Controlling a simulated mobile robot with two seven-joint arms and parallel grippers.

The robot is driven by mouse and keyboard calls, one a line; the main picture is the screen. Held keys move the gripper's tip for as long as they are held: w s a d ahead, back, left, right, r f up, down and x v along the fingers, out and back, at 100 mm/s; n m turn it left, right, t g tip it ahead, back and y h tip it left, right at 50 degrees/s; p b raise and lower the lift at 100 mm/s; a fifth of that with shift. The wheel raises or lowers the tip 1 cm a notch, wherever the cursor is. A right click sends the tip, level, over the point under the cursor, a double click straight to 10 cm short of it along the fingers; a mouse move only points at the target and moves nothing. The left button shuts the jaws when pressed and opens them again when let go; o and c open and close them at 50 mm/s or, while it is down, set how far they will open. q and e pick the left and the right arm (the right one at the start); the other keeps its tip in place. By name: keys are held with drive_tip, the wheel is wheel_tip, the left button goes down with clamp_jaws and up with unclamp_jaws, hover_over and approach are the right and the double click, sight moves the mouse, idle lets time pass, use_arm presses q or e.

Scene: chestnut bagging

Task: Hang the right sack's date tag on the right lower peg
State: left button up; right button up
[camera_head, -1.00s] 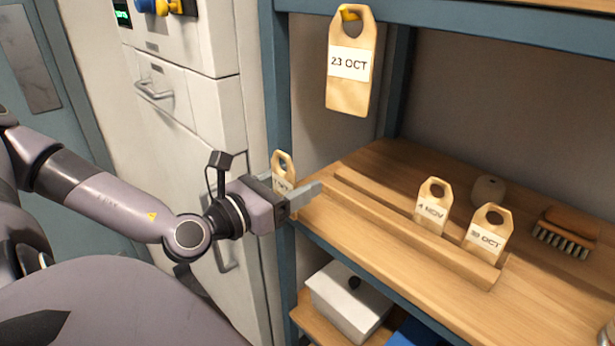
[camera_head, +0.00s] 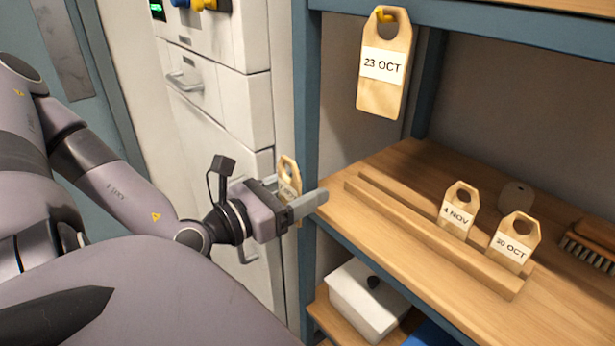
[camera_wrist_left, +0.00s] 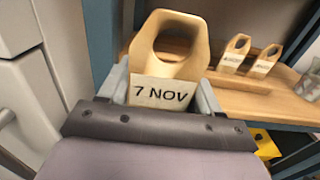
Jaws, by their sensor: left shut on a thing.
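My left gripper (camera_head: 302,204) is shut on a wooden tag that reads 7 NOV (camera_wrist_left: 161,93). The tag has a large hole at its top and stands upright between the fingers in the left wrist view. In the head view the tag (camera_head: 288,172) is partly hidden behind the gripper, left of the shelf's blue post. A 23 OCT tag (camera_head: 383,75) hangs from a yellow peg (camera_head: 388,16) on the upper shelf beam. No sack or lower peg can be made out. My right gripper is not in view.
On the wooden shelf (camera_head: 390,265), a slotted rack (camera_head: 435,245) holds a 4 NOV tag (camera_head: 459,212) and a 30 OCT tag (camera_head: 514,243). A brush (camera_head: 592,245) lies to the right. The blue post (camera_head: 307,130) stands close to the gripper. A white box (camera_head: 367,300) sits below.

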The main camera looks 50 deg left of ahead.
sight(288, 195)
use_arm(q)
drive_tip(key=shift+s+a+p, duration=0.15)
drive_tip(key=shift+s+p, duration=0.65)
drive_tip(key=shift+s, duration=1.35)
drive_tip(key=shift+w, duration=0.1)
